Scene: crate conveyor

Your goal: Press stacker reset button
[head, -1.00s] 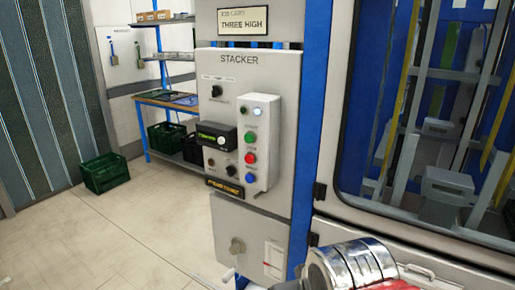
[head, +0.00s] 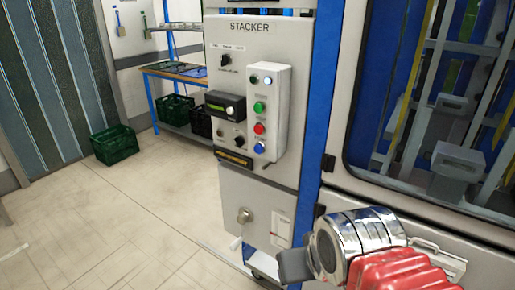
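The grey stacker cabinet (head: 292,190) stands in the middle of the head view under the label STACKER. Its raised button box (head: 283,112) carries a lit white lamp or button at the top, then a green button (head: 259,107), a red button (head: 259,128) and a blue button (head: 259,148). The small labels beside them are too blurred to read, so I cannot tell which is marked reset. My gripper (head: 294,266) shows at the lower right as a dark grey part beyond my chrome wrist. It is below the buttons and apart from them. Its opening cannot be made out.
A small display (head: 225,108) and a rotary knob (head: 225,61) sit left of the buttons. A blue post and a windowed machine guard (head: 400,200) stand to the right. A green crate (head: 115,145) lies on the floor at left. The floor at front left is clear.

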